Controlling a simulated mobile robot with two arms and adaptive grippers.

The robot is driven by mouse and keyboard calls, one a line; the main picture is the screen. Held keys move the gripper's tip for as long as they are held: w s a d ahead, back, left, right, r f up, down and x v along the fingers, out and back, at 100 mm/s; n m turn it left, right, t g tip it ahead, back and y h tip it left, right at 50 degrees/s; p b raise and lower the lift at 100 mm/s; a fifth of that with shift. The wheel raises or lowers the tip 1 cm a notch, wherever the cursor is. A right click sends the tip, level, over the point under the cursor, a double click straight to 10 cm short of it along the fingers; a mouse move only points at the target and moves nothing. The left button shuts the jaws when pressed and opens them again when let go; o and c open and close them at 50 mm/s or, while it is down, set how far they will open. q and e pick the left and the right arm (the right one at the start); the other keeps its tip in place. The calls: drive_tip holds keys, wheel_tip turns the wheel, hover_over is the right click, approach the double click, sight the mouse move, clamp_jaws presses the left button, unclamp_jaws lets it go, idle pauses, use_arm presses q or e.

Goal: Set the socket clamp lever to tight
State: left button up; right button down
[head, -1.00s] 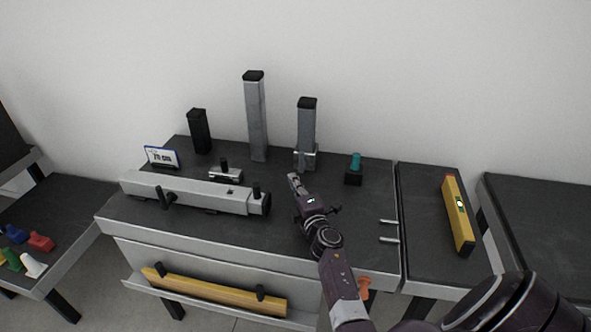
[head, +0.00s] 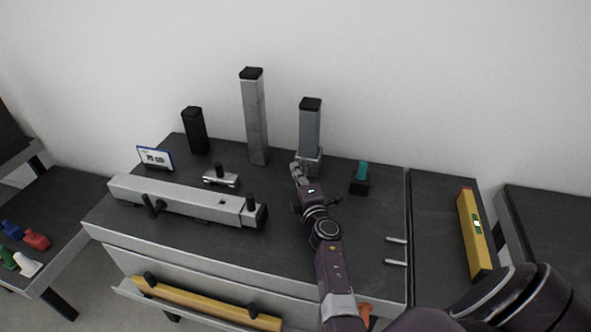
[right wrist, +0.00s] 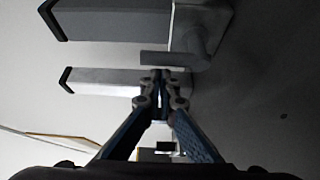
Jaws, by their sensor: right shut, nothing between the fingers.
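A short grey post (head: 310,125) with a black cap stands in a grey socket (head: 313,165) at the back of the dark workbench. In the right wrist view the socket (right wrist: 205,20) is close, with a round boss and a short grey clamp lever (right wrist: 158,57) sticking out to the left. In the head view my gripper hides the lever. My right gripper (head: 297,170) is at the near left side of the socket. In the right wrist view its fingertips (right wrist: 160,76) are shut and empty, just below the lever; I cannot tell whether they touch it. My left gripper is out of view.
A tall grey post (head: 254,115) and a black post (head: 194,130) stand left of the socket. A long grey beam (head: 185,199) and a small clamp piece (head: 221,180) lie left. Two pegs (head: 396,251) are near the right edge.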

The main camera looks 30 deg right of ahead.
drive_tip(key=shift+s+d, duration=0.2)
drive_tip(key=shift+d+f, duration=0.1)
drive_tip(key=shift+w+f, duration=0.1)
drive_tip(key=shift+w, duration=0.05)
drive_tip(key=shift+b, duration=0.35)
drive_tip(key=shift+m, duration=0.4)
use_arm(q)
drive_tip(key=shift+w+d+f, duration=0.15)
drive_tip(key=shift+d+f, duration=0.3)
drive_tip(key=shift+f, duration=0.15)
use_arm(e)
drive_tip(key=shift+t, duration=0.3)
